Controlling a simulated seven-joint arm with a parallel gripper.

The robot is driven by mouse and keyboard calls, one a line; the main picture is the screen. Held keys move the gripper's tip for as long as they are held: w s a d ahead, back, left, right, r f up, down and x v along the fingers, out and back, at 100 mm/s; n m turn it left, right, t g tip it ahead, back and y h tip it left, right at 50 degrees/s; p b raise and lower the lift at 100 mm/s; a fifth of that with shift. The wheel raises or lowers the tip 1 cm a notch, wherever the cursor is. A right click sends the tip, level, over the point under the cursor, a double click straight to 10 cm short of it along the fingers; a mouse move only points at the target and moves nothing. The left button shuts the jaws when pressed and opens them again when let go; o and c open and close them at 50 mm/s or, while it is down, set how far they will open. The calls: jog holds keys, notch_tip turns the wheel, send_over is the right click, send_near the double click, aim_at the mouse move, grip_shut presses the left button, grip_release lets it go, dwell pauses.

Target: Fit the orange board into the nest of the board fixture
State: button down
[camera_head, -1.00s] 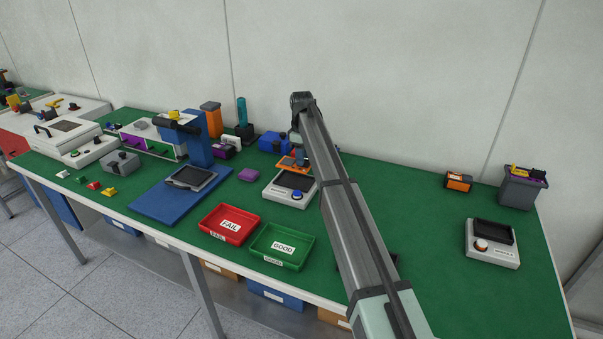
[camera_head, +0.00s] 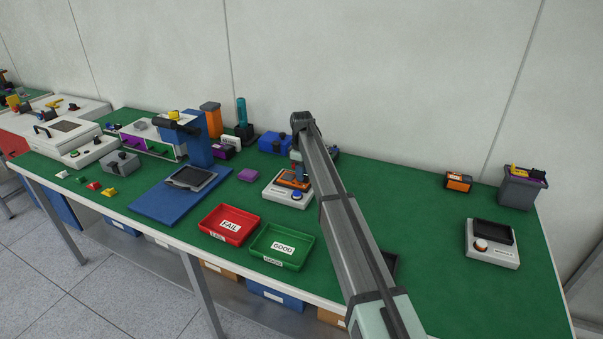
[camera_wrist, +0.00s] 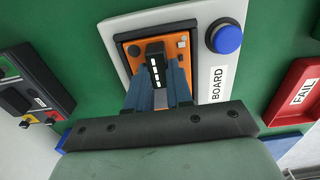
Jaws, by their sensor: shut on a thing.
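The orange board (camera_head: 291,181) is over the dark nest of the white board fixture (camera_head: 276,197). In the wrist view the orange board (camera_wrist: 172,46) lies within the outline of the nest, with the dark rim showing along its far edge. The fixture (camera_wrist: 203,80) carries a blue button and a BOARD label. My gripper (camera_wrist: 157,77) is shut on the board's black raised part, with its blue fingers on either side. I cannot tell whether the board rests on the nest floor or sits slightly above it. The board's near edge is hidden by the fingers.
The red FAIL tray (camera_head: 229,224) and the green GOOD tray (camera_head: 282,247) stand in front of the fixture. A blue device (camera_head: 275,142) is behind. Green table right of my arm is mostly clear.

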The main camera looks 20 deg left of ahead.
jog(key=shift+f, duration=0.15)
jog(key=c, duration=1)
grip_release()
notch_tip(320, 180, up, 12)
jog(key=shift+r, duration=0.15)
